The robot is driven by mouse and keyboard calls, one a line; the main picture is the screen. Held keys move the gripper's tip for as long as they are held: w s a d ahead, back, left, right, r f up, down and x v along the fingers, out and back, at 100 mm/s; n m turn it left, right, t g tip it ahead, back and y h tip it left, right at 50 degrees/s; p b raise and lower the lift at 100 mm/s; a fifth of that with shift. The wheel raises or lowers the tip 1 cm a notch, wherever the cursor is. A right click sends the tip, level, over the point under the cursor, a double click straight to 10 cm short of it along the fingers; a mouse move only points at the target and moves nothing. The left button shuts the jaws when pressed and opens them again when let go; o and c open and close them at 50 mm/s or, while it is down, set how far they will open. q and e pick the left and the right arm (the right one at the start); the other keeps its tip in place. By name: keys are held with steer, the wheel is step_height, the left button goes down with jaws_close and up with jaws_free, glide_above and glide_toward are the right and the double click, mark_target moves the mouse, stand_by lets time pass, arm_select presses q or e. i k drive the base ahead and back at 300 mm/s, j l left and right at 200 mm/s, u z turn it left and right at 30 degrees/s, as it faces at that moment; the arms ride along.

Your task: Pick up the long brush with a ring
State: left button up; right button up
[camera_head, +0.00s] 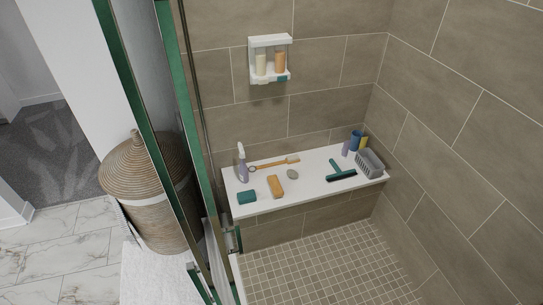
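The long brush (273,163) is orange-brown and lies flat on the white shower bench (312,189). A dark ring (252,168) is at its left end, close to the spray bottle, and its bristle head (293,159) points right, toward the back wall. Neither of my grippers shows in the head view, so nothing is seen touching the brush.
On the bench are a spray bottle (241,162), a teal block (247,197), an orange sponge (275,186), a grey stone (292,174), a squeegee (341,174), bottles (356,140) and a grey basket (369,163). A green-edged glass panel (158,120) stands at left, beside a wicker hamper (150,200).

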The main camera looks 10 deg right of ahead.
mark_target(290, 160)
steer(key=i+l+u, duration=0.2)
steer(key=l+u, duration=0.15)
steer(key=l, duration=0.35)
steer(key=i+l+u, duration=0.1)
steer(key=l+u, duration=0.2)
steer(key=l, duration=0.4)
steer(key=l+u, duration=0.35)
steer(key=l, duration=0.35)
